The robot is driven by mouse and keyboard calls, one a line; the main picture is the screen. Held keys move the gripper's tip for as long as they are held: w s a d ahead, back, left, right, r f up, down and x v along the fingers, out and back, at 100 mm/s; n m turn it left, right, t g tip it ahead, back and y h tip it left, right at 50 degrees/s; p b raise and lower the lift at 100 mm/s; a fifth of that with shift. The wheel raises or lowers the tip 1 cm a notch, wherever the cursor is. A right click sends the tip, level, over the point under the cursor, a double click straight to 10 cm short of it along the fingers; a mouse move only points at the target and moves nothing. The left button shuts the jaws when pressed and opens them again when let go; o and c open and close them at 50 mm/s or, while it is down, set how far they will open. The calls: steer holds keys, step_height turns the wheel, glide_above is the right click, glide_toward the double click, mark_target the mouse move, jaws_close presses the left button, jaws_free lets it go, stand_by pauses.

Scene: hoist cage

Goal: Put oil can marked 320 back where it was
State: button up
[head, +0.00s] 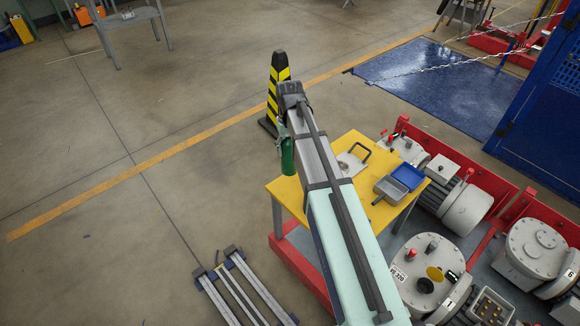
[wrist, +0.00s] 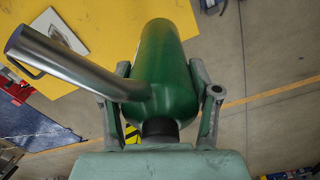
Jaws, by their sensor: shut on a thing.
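A green oil can (head: 288,158) hangs from my gripper (head: 284,132), which is at the far end of my arm in the head view. In the wrist view the green can (wrist: 165,60) sits between the two fingers of my gripper (wrist: 160,100), with its metal spout (wrist: 85,65) pointing left. My gripper is shut on the can. No number shows on the can in either view.
A yellow table (head: 356,204) carries a grey tray (head: 391,190), a blue box (head: 408,177) and a plate with a handle (head: 350,163). Red-framed machines stand right of it. A black-yellow cone (head: 278,62) stands behind my gripper. The floor at left is mostly free.

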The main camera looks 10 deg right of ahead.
mark_target(289, 167)
steer(key=shift+f+p, duration=0.45)
steer(key=shift+f, duration=4.3)
steer(key=shift+f, duration=0.1)
steer(key=o, duration=1.6)
steer(key=shift+o, duration=0.2)
step_height(289, 167, up, 12)
steer(key=shift+r+b, duration=0.1)
steer(key=shift+b, duration=0.8)
